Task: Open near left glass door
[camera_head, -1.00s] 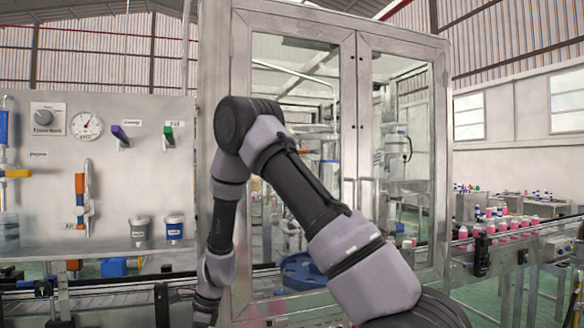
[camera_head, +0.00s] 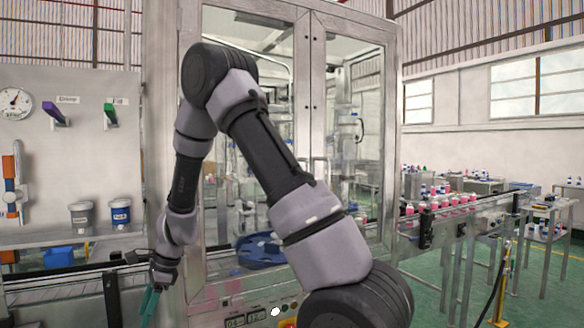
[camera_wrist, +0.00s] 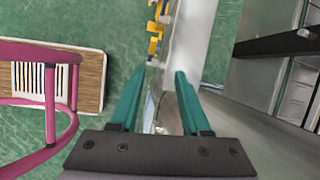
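The near left glass door (camera_head: 302,95) is a metal-framed pane on the front of a tall cabinet in the head view, and it looks closed. My arm crosses in front of it and hides part of its glass. Slim upright handles (camera_head: 318,170) show where the two doors meet, partly behind my arm. My gripper (camera_head: 148,305) hangs low to the left of the door, at the cabinet's left edge, away from the handles. In the wrist view my gripper (camera_wrist: 158,78) has two teal fingers spread apart with nothing held between them.
A panel with buckets (camera_head: 120,213) stands at left. In the wrist view, a pink chair frame (camera_wrist: 50,90) and a wooden pallet-like board (camera_wrist: 90,80) lie left of the fingers.

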